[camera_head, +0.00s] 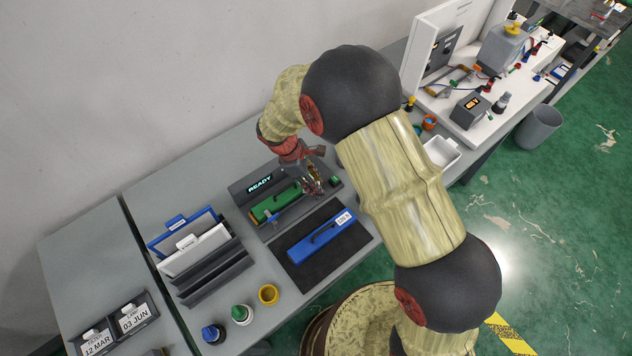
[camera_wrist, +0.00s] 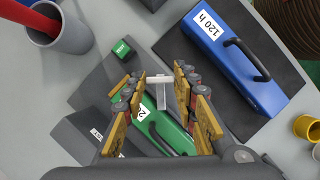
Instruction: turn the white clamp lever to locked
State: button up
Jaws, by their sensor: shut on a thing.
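The white clamp lever (camera_wrist: 157,80) shows in the wrist view as a T-shaped piece over the end of the green block. The green block (camera_wrist: 172,133) lies in the dark grey machine fixture (camera_wrist: 88,92); it also shows in the head view (camera_head: 268,207). My gripper (camera_wrist: 156,76) is over the fixture with its fingers on both sides of the lever, shut on it. In the head view my gripper (camera_head: 313,183) hides the lever. The fixture's display (camera_head: 260,185) reads READY.
A blue block (camera_head: 320,235) with a handle lies on a black mat (camera_head: 300,274) in front of the fixture. A rack (camera_head: 215,272) with blue and white plates stands left. A green button (camera_wrist: 122,48) and a grey cup (camera_wrist: 72,34) are near my gripper.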

jog(key=m+g, duration=0.1)
jog(key=m, duration=0.3)
jog(key=shift+w+m+g+y, duration=0.15)
jog(key=shift+m+g+y, duration=0.25)
jog(key=m+g+y, duration=0.1)
jog(key=m, duration=0.3)
jog(key=shift+w+d+m, duration=0.1)
jog(key=shift+d+m, duration=0.05)
jog(key=shift+m, duration=0.15)
jog(key=o, duration=1)
jog(key=shift+o, duration=0.8)
jog(key=shift+r, duration=0.1)
jog(key=v, duration=1.1)
jog(key=shift+w+r, duration=0.3)
jog(key=shift+r, duration=0.05)
